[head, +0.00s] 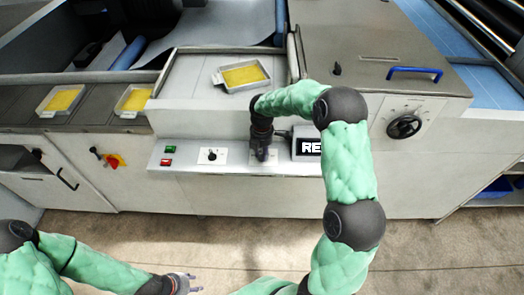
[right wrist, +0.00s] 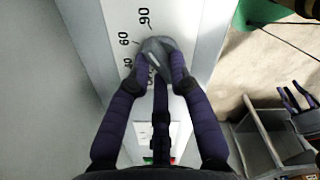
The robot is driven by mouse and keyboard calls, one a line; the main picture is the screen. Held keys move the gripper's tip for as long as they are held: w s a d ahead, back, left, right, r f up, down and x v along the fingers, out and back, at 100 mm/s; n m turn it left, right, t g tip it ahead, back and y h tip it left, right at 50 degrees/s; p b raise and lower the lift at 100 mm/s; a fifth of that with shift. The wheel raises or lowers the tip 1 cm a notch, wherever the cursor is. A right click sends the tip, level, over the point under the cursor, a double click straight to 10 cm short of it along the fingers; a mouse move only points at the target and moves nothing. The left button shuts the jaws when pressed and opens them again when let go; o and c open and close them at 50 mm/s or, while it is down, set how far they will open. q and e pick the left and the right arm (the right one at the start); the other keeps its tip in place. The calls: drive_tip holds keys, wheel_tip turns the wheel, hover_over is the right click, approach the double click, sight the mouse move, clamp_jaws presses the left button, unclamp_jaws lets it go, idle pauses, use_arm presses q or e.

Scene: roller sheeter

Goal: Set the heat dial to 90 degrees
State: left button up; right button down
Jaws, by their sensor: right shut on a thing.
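The heat dial (right wrist: 158,46) is a grey round knob with a light pointer line, on a white scale plate in the right wrist view. The marks 90 and 60 stand beside it, with another number partly hidden. The pointer line slants toward the side of the 60 mark; its exact reading is unclear. My right gripper (right wrist: 162,66) is shut on the dial, one finger on each side. In the head view, my right gripper (head: 262,154) covers the dial on the front panel. My left gripper (head: 188,283) is low at the left, empty and apparently open, away from the panel.
The panel also has a smaller knob (head: 212,155), a green button (head: 170,149), a red button (head: 166,162) and a display (head: 307,147) partly behind my right arm. A tray with yellow contents (head: 243,76) sits above. A black handwheel (head: 404,126) is at the right.

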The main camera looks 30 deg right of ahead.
drive_tip(key=shift+m, duration=1)
drive_tip(key=c, duration=1.1)
unclamp_jaws()
wheel_tip(320, 180, up, 12)
